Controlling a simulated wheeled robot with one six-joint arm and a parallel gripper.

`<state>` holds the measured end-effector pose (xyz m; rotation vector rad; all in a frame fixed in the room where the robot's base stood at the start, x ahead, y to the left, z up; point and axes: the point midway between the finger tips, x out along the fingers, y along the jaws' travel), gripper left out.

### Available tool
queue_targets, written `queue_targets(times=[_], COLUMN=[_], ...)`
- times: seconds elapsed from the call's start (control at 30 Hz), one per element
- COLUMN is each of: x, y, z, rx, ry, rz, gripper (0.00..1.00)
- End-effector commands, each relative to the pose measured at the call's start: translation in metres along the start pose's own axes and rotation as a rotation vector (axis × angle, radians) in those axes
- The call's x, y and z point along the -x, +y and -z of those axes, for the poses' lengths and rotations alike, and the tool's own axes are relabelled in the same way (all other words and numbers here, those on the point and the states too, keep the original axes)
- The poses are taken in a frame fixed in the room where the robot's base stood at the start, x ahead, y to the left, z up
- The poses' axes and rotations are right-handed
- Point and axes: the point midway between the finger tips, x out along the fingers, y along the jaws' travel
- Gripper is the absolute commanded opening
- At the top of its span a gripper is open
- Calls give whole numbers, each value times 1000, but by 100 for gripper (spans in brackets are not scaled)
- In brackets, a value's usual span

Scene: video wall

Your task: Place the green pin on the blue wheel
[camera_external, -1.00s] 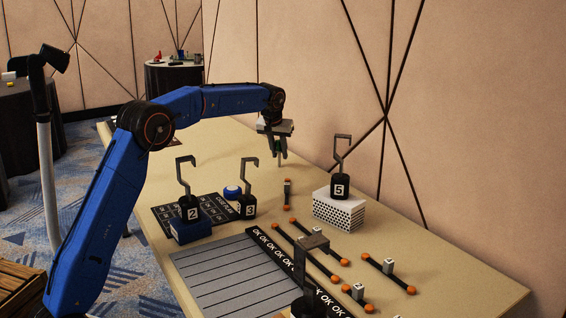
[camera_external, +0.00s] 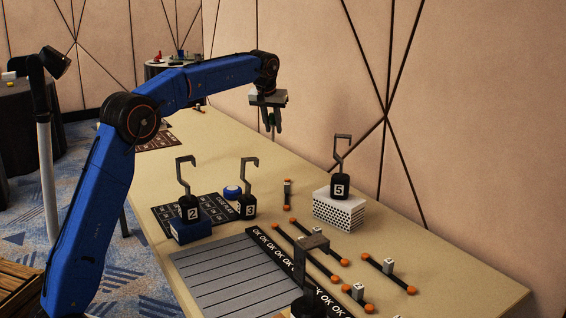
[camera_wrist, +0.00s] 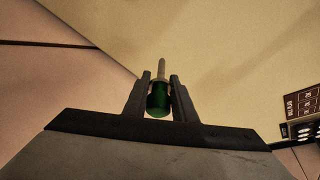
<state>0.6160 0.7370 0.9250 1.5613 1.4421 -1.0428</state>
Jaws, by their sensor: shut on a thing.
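My gripper (camera_external: 272,124) is shut on the green pin and holds it well above the far part of the long table. In the wrist view the pin (camera_wrist: 158,99) sits between the two fingers of my gripper (camera_wrist: 160,88), its green rounded end towards the camera and its thin grey shaft pointing away. In the external view the pin is too small to make out well. I cannot clearly identify a blue wheel in either view. A small round blue piece with a pale base (camera_external: 231,192) stands near the numbered weights.
Hooked weights "2" (camera_external: 189,211), "3" (camera_external: 248,207) and "5" (camera_external: 340,188) stand upright; "5" is on a white perforated block (camera_external: 339,212). Rods with orange ends (camera_external: 388,272) lie at the right. A grey slatted panel (camera_external: 232,280) lies in front. The wall runs along the table's far side.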

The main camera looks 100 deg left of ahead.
Motion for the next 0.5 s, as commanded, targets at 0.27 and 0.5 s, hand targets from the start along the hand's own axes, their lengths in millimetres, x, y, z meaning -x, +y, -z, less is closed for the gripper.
queue_targets(times=[0.27, 0.5], x=[42, 71], y=[-12, -26], z=[-57, -111], rx=[22, 42], ry=[1, 2], rz=[7, 13], gripper=[1, 1])
